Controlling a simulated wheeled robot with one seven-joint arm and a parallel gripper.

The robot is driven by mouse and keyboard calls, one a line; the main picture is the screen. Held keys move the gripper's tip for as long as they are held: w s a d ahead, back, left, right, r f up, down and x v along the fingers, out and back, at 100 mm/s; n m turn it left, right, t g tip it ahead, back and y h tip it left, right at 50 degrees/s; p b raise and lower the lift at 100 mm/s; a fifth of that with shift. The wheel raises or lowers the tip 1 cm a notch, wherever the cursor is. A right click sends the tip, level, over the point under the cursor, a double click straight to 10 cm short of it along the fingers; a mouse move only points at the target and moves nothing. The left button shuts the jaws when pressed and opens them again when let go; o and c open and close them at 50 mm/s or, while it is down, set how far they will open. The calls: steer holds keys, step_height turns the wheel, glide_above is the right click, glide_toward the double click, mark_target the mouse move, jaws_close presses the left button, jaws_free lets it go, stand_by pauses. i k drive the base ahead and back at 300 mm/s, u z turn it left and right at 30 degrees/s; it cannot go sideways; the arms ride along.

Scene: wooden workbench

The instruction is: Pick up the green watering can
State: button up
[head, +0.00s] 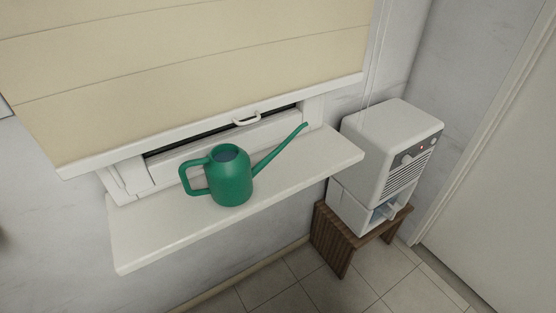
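The green watering can (232,182) stands upright on a white window sill (145,238) in the head view. Its loop handle is on the left side and its long thin spout points up and to the right. Its round top opening faces up. Nothing is touching it apart from the sill. My gripper is not in view.
A cream blind (190,60) hangs low over the window behind the can, with a small white handle on its lower rail. A white appliance (385,150) stands on a brown wooden stool (332,240) to the right. The sill is clear left of the can.

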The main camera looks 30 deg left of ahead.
mark_target(229, 174)
steer(key=z, duration=0.05)
steer(key=k, duration=1.15)
steer(key=u, duration=0.45)
steer(key=i, duration=1)
